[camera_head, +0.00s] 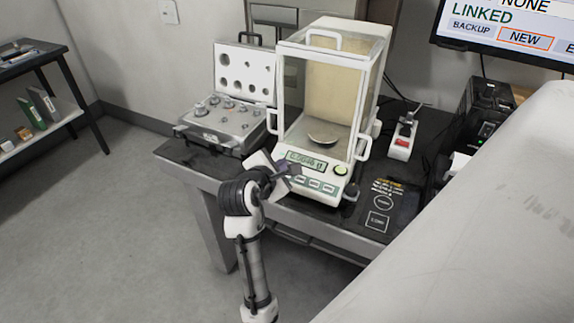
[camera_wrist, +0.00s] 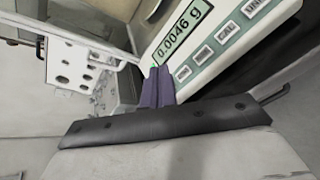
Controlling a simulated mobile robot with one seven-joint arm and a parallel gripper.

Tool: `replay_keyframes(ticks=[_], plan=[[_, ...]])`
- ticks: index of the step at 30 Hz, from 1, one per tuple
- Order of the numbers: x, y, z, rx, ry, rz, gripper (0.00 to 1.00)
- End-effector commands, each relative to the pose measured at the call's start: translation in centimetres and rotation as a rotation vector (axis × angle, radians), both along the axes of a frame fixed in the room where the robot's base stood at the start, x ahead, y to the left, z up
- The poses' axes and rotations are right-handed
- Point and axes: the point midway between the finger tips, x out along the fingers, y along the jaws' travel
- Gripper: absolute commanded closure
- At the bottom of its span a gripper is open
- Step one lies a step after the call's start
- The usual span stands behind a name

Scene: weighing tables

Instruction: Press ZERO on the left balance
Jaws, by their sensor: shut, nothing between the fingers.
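The balance (camera_head: 281,138) stands on the dark-topped table, with a glass draft shield and a round pan (camera_head: 327,131) inside. Its display (camera_head: 306,160) is lit; in the wrist view the display (camera_wrist: 181,38) reads 0.0046 g. A row of buttons lies below it; CAL (camera_wrist: 228,32) is legible, and the two nearest buttons (camera_wrist: 183,74) are too blurred to read surely. My gripper (camera_head: 283,168) is in front of the panel's left end. In the wrist view its purple fingers (camera_wrist: 156,72) are together and empty, near the display's left end. Contact cannot be told.
An open weight case (camera_head: 225,121) stands left of the balance. A small device with a red part (camera_head: 401,144) and a dark mat with printed outlines (camera_head: 387,205) are to the right. A monitor (camera_head: 510,30) hangs at upper right. A large pale surface fills the lower right.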

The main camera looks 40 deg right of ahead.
Motion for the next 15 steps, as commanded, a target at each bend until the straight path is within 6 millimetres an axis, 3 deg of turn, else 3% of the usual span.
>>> replay_keyframes(ticks=[1, 6, 15], plan=[[0.1, -0.2, -1.1, 0.001, 0.001, 0.000, 1.00], [0.4, -0.8, -2.4, 0.001, 0.001, 0.000, 1.00], [0.4, -0.9, -2.6, 0.000, -0.001, 0.000, 1.00]])
